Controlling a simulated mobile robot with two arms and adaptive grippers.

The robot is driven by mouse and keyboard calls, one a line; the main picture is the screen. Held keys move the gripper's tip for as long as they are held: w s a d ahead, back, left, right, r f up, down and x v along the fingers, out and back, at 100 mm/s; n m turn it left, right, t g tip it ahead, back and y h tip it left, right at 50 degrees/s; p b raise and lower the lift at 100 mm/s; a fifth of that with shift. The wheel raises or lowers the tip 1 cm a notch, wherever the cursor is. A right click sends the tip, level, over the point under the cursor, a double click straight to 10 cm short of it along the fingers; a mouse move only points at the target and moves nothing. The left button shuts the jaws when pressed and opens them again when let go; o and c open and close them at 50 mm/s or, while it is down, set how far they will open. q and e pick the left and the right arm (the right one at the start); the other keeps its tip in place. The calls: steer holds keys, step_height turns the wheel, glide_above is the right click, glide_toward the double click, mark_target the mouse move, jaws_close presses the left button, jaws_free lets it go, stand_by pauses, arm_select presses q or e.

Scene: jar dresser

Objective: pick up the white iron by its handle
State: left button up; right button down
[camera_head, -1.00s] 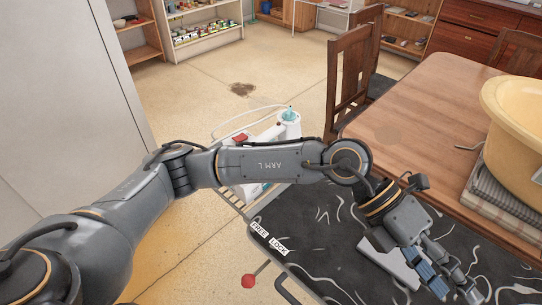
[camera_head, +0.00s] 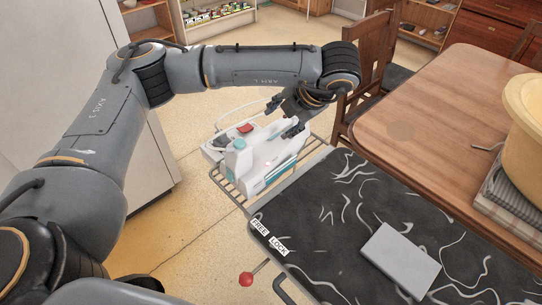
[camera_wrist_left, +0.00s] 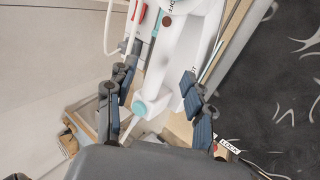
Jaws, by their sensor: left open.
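The white iron (camera_head: 262,160) with teal parts stands on the wire rack (camera_head: 232,188) at the end of the ironing board (camera_head: 335,220). My left gripper (camera_head: 284,118) is open just above and behind the iron, its fingers pointing down to the left. In the left wrist view, the iron's white body (camera_wrist_left: 165,62) with a teal end lies between the two open fingers (camera_wrist_left: 157,82), with a gap at each side. I cannot tell the exact height of the fingers over the handle. My right gripper is not in view.
A grey flat pad (camera_head: 400,260) lies on the dark patterned board. A red-knobbed lever (camera_head: 246,279) sticks out at its near edge. A wooden table (camera_head: 440,120) with a yellow basin (camera_head: 525,105) and a chair (camera_head: 368,60) stand to the right. A pale cord runs near the iron.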

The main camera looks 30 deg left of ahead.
mark_target(273, 127)
arm_select(q)
steer(key=shift+x, duration=0.9)
steer(key=p+x, duration=0.1)
steer(key=x, duration=0.3)
steer(key=shift+a+f+p, duration=0.15)
steer(key=shift+f+p, duration=0.2)
steer(key=shift+p, duration=0.05)
steer(key=shift+w+a+f, duration=0.1)
steer(key=shift+f, duration=0.15)
steer(key=shift+c, duration=0.9)
jaws_close()
steer(key=shift+w+r, duration=0.1)
